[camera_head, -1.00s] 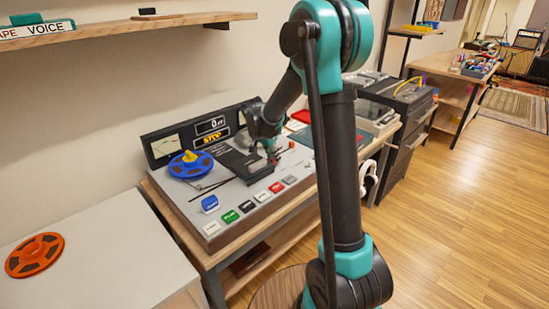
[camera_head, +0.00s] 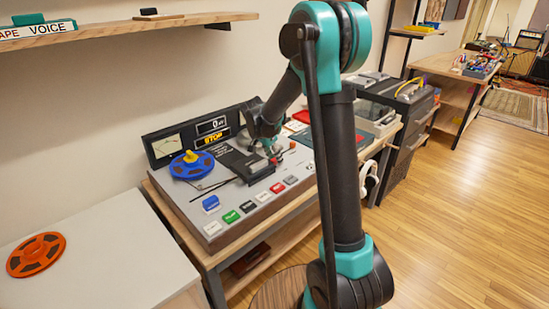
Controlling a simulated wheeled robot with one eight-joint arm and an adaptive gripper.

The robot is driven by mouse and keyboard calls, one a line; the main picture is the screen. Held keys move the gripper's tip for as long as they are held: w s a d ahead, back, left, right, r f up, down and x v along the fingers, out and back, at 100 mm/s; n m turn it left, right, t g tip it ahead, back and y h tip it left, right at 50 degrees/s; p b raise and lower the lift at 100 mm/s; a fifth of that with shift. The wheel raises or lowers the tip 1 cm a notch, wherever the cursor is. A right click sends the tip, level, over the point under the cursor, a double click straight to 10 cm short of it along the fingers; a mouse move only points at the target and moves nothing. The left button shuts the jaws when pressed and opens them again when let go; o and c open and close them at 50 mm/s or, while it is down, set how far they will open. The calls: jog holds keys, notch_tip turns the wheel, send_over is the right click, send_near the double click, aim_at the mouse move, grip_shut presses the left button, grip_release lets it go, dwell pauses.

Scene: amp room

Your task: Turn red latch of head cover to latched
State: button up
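The tape machine (camera_head: 222,230) is a grey console on a wooden bench, with a dark head cover (camera_head: 238,163) lying flat on its deck. A small red piece, which looks like the red latch (camera_head: 274,160), shows at the right end of the cover. My gripper (camera_head: 271,154) points down at that end, right at the red piece. Its fingers are small, dark and partly overlapped by the wrist. I cannot tell whether they touch or hold the latch, or which way the latch is turned.
A blue reel (camera_head: 191,167) with a yellow hub sits left of the cover. Several coloured buttons (camera_head: 248,207) line the console's front. A small red knob (camera_head: 292,145) stands right of my gripper. An orange reel (camera_head: 35,254) lies on the white table at left.

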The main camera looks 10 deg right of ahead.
jog(key=v, duration=1.2)
